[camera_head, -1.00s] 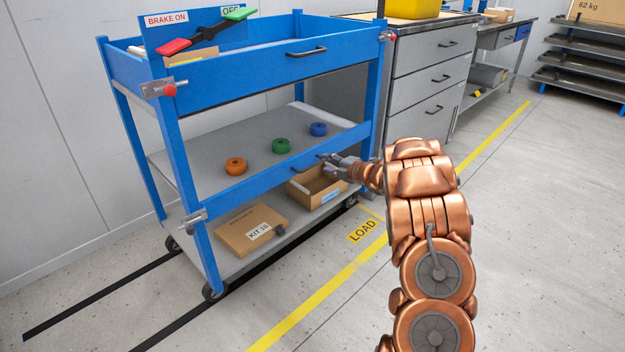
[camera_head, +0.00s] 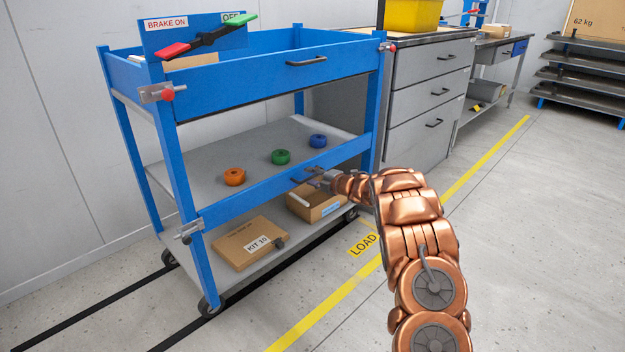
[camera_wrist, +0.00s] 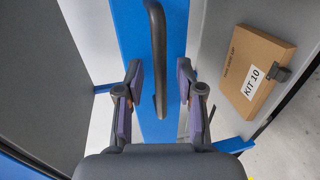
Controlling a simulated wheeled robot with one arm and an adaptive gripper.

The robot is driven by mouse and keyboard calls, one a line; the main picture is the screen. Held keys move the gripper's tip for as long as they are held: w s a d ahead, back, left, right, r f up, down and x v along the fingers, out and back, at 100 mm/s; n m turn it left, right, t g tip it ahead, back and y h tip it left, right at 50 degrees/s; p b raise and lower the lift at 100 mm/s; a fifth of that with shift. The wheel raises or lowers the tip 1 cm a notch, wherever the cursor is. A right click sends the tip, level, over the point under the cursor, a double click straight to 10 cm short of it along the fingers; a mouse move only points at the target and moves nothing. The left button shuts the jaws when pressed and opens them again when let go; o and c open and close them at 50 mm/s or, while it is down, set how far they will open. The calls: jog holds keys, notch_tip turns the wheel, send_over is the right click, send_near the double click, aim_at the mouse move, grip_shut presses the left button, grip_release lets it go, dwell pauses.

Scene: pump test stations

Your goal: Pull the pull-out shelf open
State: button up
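The pull-out shelf (camera_head: 215,163) is the grey middle deck of the blue cart, with a blue front rail (camera_head: 255,193). It looks flush with the cart's posts. Its dark bar handle (camera_wrist: 158,45) runs up the middle of the wrist view. My gripper (camera_wrist: 160,95) is open, with one finger on each side of the handle's near end and visible gaps to both fingers. In the head view my gripper (camera_head: 319,177) is at the rail's right half and partly covers the handle.
Orange (camera_head: 234,176), green (camera_head: 281,157) and blue (camera_head: 318,141) rings lie on the shelf. A KIT 10 box (camera_head: 240,250) and an open carton (camera_head: 305,208) sit on the bottom deck. A grey latch (camera_head: 190,231) is at the rail's left end.

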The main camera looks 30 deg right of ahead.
jog(key=shift+w, duration=0.1)
grip_shut()
dwell(0.3)
dwell(0.4)
